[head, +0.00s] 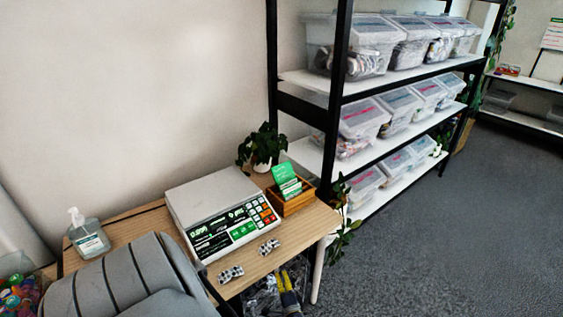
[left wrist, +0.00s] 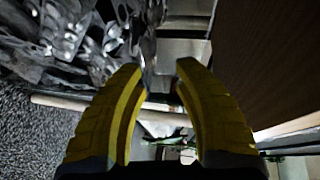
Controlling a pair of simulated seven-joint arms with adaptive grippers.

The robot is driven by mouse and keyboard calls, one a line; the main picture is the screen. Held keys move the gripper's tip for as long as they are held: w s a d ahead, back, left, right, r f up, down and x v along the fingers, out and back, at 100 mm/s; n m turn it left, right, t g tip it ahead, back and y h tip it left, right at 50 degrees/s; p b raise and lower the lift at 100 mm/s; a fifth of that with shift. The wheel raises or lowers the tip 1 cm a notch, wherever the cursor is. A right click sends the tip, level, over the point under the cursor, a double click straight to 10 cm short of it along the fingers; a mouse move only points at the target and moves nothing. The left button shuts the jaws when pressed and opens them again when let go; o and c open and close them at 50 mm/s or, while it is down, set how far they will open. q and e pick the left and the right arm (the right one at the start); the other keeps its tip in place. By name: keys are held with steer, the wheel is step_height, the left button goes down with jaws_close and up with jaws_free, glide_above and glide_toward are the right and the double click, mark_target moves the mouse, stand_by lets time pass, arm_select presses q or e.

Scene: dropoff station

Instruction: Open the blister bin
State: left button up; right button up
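The blister bin (head: 262,303) is partly in view below the table's front edge in the head view, with shiny silver blister packs showing. Silver packs (left wrist: 62,38) also fill the upper left of the left wrist view. Whether a lid covers them I cannot tell. My left gripper (head: 288,284) is low beside the packs, under the table edge, its yellow fingers partly hidden. In the left wrist view, the left gripper (left wrist: 160,72) has its fingertips apart, with no object clearly held between them. My right gripper is not in view.
The wooden table (head: 315,222) holds a scale (head: 222,212), a sanitizer bottle (head: 88,236), a card box (head: 290,195) and two loose blister packs (head: 231,274). Shelves with clear bins (head: 362,120) stand behind. A brown panel (left wrist: 270,65) is close right of the gripper. Floor at right is clear.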

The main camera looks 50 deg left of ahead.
arm_select(q)
steer(key=shift+w+a, duration=0.15)
steer(key=shift+a, duration=0.2)
jaws_close()
stand_by(0.4)
